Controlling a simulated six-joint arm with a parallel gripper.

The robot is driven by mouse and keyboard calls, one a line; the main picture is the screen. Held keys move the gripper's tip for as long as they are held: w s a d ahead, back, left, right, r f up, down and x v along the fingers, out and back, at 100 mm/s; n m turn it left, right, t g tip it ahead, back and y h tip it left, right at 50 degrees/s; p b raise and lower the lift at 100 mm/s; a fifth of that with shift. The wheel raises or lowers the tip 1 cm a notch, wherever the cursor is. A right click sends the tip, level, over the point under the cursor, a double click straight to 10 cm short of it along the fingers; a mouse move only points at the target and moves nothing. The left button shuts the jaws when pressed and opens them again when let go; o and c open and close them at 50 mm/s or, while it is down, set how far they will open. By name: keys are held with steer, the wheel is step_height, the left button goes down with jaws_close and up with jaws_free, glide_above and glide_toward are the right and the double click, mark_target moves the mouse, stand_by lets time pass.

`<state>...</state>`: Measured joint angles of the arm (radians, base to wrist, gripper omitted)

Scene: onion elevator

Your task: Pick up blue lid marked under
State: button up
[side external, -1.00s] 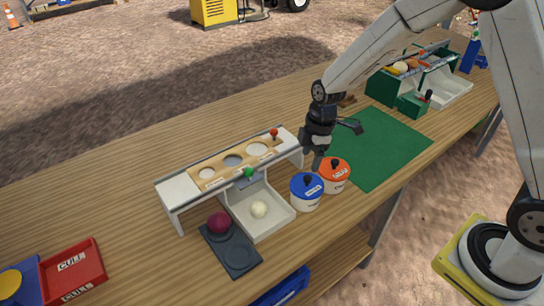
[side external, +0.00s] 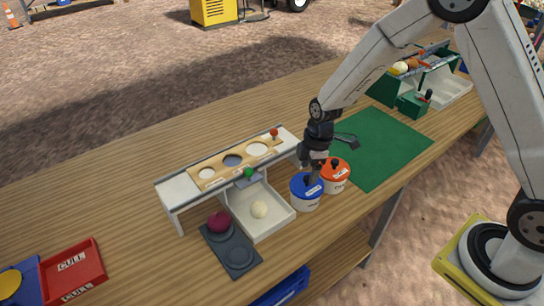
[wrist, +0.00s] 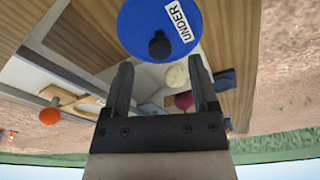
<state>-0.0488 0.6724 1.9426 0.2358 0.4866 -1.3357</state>
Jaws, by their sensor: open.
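The blue lid (side external: 307,186) sits on a white pot beside the sizing stand. It has a dark knob and a white label. In the wrist view the blue lid (wrist: 155,22) shows the word UNDER, and its knob (wrist: 159,46) lies just beyond my fingertips, roughly between their lines. My gripper (side external: 313,172) is above the blue lid, pointing down. In the wrist view my gripper (wrist: 160,85) is open with nothing between its fingers. Contact with the knob cannot be told.
An orange-lidded pot (side external: 335,173) stands close to the right of the blue one. The white stand with a holed board (side external: 233,160) and a white tray (side external: 262,222) holding an onion are to the left.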

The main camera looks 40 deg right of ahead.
mark_target(307, 177)
steer(key=shift+a+f, duration=0.1)
steer(key=shift+f, duration=1.65)
jaws_close()
steer(key=shift+r, duration=0.2)
steer(key=shift+r, duration=0.95)
steer(key=s+d+r, duration=0.1)
steer(key=s+r, duration=0.9)
steer(key=s, duration=0.4)
steer(key=shift+r, duration=0.35)
